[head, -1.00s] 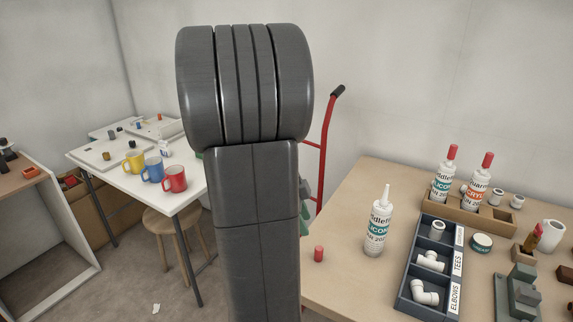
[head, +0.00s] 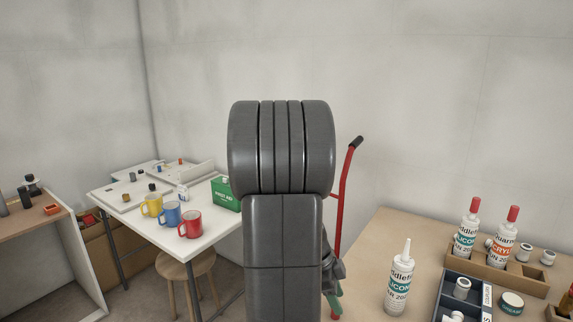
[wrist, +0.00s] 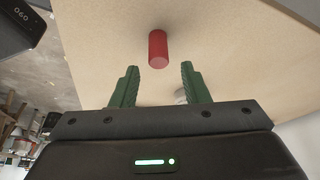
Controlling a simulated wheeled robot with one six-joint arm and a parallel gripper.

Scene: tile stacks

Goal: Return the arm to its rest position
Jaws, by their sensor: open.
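My gripper (wrist: 159,85) shows in the wrist view with its two green fingers apart and nothing between them. A small red cylinder (wrist: 158,49) stands on the wooden table (wrist: 220,30) beyond the fingertips, apart from them. In the head view my dark grey arm fills the middle, and only a bit of green from the gripper (head: 334,303) shows low beside it. The fingertips are mostly hidden there.
On the wooden table (head: 385,245) stand a white open-nozzle bottle (head: 400,283), two red-capped bottles in a wooden tray (head: 492,275), and a dark divided box (head: 452,292). A red hand truck (head: 344,195) is behind my arm. A white table (head: 200,243) holds three mugs; a stool (head: 187,270) is beside it.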

